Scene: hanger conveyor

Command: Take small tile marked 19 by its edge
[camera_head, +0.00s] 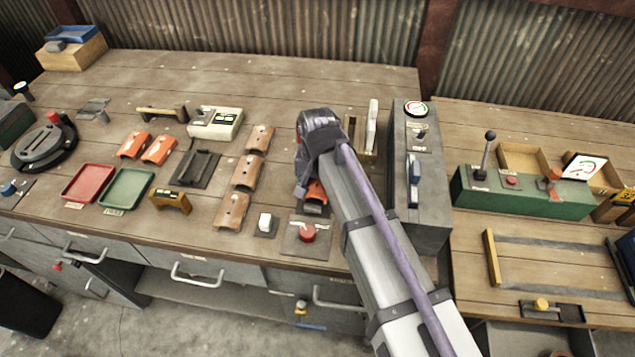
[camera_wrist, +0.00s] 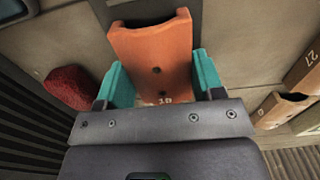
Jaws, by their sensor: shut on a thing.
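The small orange curved tile (camera_wrist: 152,48) sits between the two teal fingers of my gripper (camera_wrist: 160,74) in the wrist view. A finger presses on each side edge of it. It has two dark holes, and a partly covered marking near my gripper body looks like 19. In the head view the orange tile (camera_head: 316,193) shows just below my gripper (camera_head: 311,184), near the red button. My arm hides part of it there. I cannot tell whether the tile touches the bench.
The red button (camera_head: 307,232) is close by; it also shows in the wrist view (camera_wrist: 68,86). Brown tiles (camera_head: 248,172) stand in a column to the left. A tile marked 27 (camera_wrist: 306,72) is at the wrist view's right. A grey control box (camera_head: 428,200) stands right of my arm.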

